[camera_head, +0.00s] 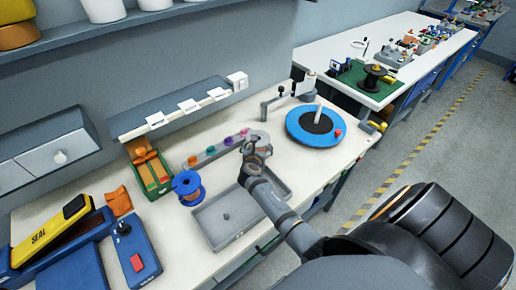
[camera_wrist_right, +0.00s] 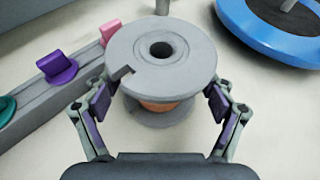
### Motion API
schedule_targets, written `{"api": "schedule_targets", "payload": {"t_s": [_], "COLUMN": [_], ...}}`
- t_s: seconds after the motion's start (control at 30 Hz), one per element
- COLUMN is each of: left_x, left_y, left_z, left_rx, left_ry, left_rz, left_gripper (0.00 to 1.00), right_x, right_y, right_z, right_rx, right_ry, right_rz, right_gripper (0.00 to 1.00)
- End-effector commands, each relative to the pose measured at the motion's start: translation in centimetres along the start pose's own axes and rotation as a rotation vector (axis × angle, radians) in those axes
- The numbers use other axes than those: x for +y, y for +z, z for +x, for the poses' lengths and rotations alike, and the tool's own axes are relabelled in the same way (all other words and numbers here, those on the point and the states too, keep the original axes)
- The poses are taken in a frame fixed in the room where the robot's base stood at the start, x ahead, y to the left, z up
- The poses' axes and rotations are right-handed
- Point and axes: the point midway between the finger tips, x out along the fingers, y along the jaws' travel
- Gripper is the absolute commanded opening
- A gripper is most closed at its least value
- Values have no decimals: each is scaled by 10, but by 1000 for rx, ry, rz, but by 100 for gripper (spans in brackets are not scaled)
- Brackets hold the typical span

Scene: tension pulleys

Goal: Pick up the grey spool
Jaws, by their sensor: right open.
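The grey spool (camera_wrist_right: 190,48), with orange winding between its two flanges, stands upright on the table in the right wrist view. In the head view it is mostly hidden behind my right gripper (camera_head: 256,150). In the right wrist view the fingers of my right gripper (camera_wrist_right: 160,103) are open, one on each side of the spool. I cannot tell whether the fingertips touch it. My left gripper is not in view.
A blue spool (camera_head: 188,187) stands left of a grey tray (camera_head: 199,222). A blue turntable (camera_head: 293,128) is behind right of the gripper. A grey rack with coloured clips (camera_head: 190,160) lies just left. A sealer (camera_head: 48,240) is front left.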

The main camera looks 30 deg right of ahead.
Motion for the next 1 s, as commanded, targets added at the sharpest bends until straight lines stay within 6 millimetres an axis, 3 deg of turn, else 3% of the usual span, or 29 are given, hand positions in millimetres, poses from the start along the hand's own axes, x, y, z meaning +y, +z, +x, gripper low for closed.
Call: {"api": "schedule_targets", "payload": {"t_s": [0.07,0.67,1.0], "left_x": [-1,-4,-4], "left_y": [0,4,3], "left_z": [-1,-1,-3], "left_rx": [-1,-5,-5], "left_ry": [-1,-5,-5], "left_rz": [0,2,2], "left_gripper": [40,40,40], "right_x": [0,0,0], "right_y": [1,0,9], "right_z": [-1,-1,-3], "right_rx": [0,0,-6], "right_ry": [0,0,1], "right_rz": [0,0,2], "right_gripper": [83,1,0]}}
